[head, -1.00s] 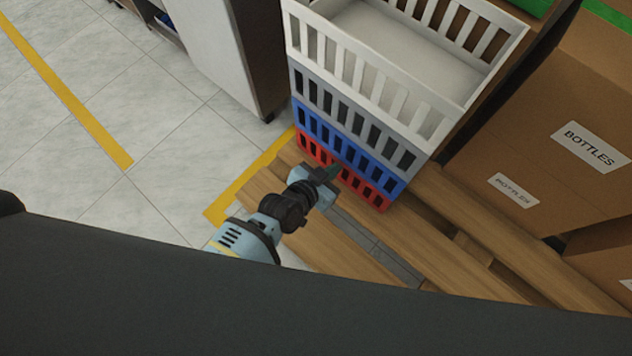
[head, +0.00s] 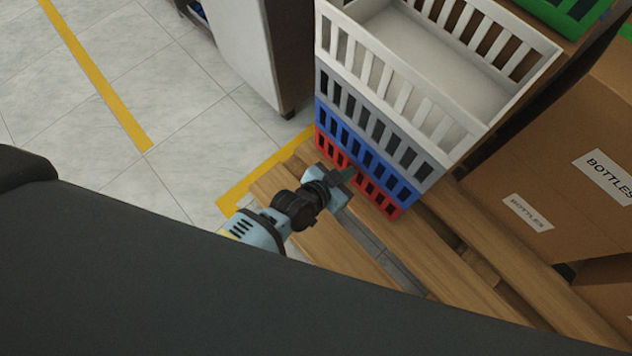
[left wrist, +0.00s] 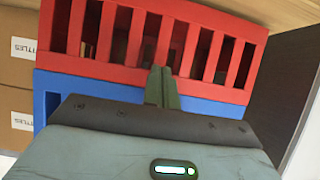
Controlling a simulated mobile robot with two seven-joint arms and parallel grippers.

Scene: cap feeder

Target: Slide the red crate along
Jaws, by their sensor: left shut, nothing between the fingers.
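The red crate (head: 381,203) is at the bottom of a stack on a wooden pallet (head: 408,247). A blue crate (head: 369,161), a grey crate (head: 425,174) and a white crate (head: 446,128) are stacked above it. My left gripper (head: 349,174) is shut and empty, with its fingertips at the slatted side of the red crate. In the left wrist view the red crate (left wrist: 213,30) fills the top, and the shut fingers (left wrist: 161,88) lie in front of its slats; I cannot tell whether they touch. The blue crate (left wrist: 222,108) shows below it there. My right gripper is not in view.
Cardboard boxes with BOTTLES labels (head: 607,176) stand to the right of the stack. A grey-white cabinet (head: 247,50) stands behind on the left. A green crate (head: 570,12) is at the top right. Tiled floor with yellow lines (head: 98,80) is open at the left.

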